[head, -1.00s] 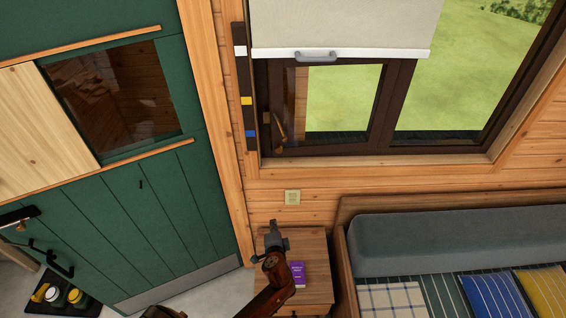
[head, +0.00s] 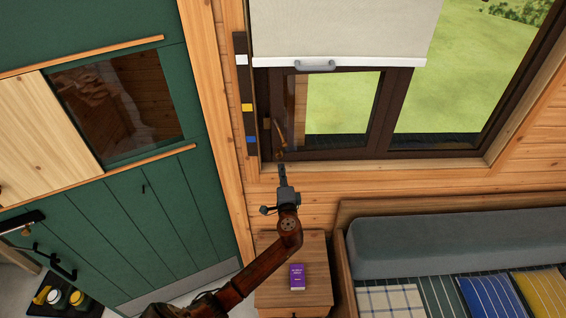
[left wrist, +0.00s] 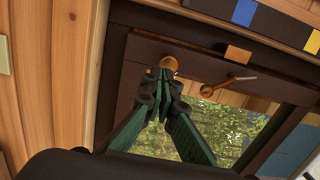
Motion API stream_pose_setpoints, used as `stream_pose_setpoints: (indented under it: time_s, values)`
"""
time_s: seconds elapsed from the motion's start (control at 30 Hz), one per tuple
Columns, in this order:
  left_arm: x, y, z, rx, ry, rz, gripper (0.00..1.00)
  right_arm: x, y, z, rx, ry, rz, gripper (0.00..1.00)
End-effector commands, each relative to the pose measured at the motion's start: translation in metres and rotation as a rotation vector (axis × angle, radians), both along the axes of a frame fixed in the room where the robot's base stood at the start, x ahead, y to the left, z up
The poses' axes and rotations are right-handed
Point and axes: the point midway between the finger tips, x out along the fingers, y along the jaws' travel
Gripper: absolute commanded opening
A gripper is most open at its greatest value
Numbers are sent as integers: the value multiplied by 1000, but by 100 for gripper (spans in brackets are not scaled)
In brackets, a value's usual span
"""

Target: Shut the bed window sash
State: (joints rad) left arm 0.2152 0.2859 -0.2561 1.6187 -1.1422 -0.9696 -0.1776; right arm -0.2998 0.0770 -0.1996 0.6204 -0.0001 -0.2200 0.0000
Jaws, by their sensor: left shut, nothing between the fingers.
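The bed window sash (head: 378,115) is the dark brown framed left pane, low in the window in the head view. I cannot tell how far it stands from its frame. A brass handle (head: 280,132) is at its left side; it also shows in the left wrist view (left wrist: 228,86). A round brass knob (left wrist: 169,62) sits near the sash's lower left corner. My left gripper (head: 282,168) is shut and empty, just below that corner. In the left wrist view its fingertips (left wrist: 160,74) overlap the knob's lower edge; touching is unclear. My right gripper is out of view.
A pale blind (head: 345,30) with a grey pull covers the window's top. A strip with coloured squares (head: 246,95) is on the wall to the left. A green door (head: 120,220) stands further left. Below are a nightstand (head: 275,290) with a purple book (head: 297,277) and a bed (head: 450,240).

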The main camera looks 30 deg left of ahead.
Motion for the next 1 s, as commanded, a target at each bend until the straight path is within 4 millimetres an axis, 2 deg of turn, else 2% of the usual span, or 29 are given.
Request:
stream_pose_setpoints:
  time_s: [0.1, 0.23, 0.67, 0.83, 1.0]
  values:
    - [15, 11, 2, 2, 0, 0, 0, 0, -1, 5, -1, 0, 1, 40]
    - [24, 17, 1, 2, 0, 0, 0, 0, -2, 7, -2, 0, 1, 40]
    - [28, 20, -1, -1, 1, -1, 0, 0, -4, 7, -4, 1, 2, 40]
    - [38, 28, -3, 1, 0, -1, 0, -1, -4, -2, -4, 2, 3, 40]
    - [58, 49, -5, 2, 0, 0, 0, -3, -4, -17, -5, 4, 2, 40]
